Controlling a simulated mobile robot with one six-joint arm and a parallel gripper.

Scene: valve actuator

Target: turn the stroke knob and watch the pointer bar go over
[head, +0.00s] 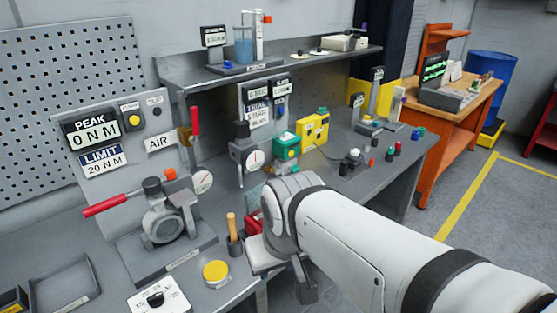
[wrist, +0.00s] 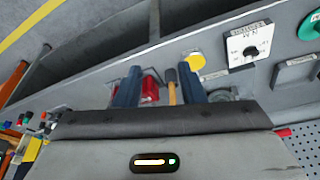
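My gripper (wrist: 160,84) is open in the wrist view, its two dark blue fingers apart with nothing held. In the head view it is mostly hidden behind my white arm, at the bench's front edge. No knob has a readable stroke label. A white dial plate with a black knob (head: 155,298) lies at the front left; it also shows in the wrist view (wrist: 250,50), apart from my gripper. A green-topped unit (head: 286,144) and a grey valve body with a round gauge (head: 255,160) stand mid-bench. I cannot make out which part is the pointer bar.
A wooden-handled tool in a cup (head: 233,228), a red item (head: 254,222) and a yellow cap (head: 215,271) are near my gripper. A red-handled valve rig (head: 165,215) stands left. The raised shelf (head: 275,70) overhangs the bench.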

